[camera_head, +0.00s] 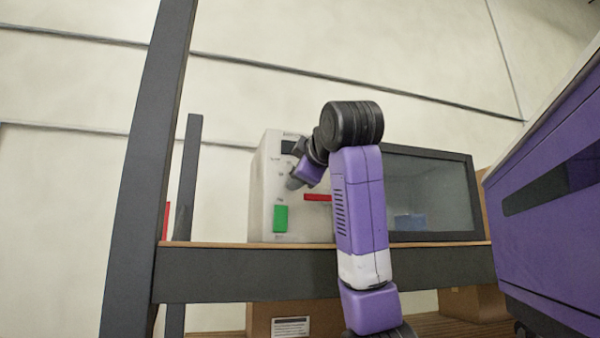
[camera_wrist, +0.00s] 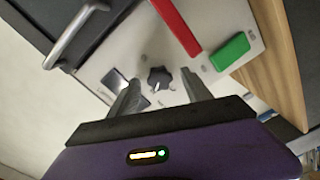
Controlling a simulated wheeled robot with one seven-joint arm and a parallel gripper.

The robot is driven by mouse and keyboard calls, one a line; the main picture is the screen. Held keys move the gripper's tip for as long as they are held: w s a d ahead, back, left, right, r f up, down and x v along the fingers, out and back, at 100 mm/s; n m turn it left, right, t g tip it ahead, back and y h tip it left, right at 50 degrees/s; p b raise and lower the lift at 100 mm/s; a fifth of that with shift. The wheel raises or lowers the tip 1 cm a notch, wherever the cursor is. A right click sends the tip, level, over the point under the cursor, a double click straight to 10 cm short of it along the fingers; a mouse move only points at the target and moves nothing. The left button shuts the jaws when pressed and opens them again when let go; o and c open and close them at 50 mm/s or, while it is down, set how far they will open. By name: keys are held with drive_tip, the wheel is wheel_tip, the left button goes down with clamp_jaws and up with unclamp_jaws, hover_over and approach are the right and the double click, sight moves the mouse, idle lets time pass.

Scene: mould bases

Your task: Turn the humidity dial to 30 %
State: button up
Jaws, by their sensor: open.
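The humidity dial, seen as a small dark knob (camera_wrist: 158,76), is on the pale control panel (camera_wrist: 130,45) in the wrist view. It has a light mark, but I cannot read a scale around it. My gripper (camera_wrist: 161,80) is open, with one finger on each side of the knob in the picture. Whether the fingers touch it, or how far off they are, I cannot tell. In the head view my gripper (camera_head: 296,180) is in front of the cabinet's white panel (camera_head: 262,205), and my arm hides the dial.
A green button (camera_wrist: 230,51) and a red bar (camera_wrist: 177,25) are near the knob. A small dark display (camera_wrist: 113,80) and a metal handle (camera_wrist: 75,35) are to its left. The cabinet's glass door (camera_head: 440,190) is right of my arm. A grey post (camera_head: 150,150) stands left.

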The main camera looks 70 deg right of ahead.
drive_tip(key=b+v, duration=0.4)
drive_tip(key=v, duration=0.3)
drive_tip(key=shift+a, duration=0.15)
drive_tip(key=shift+s, duration=0.15)
idle(0.3)
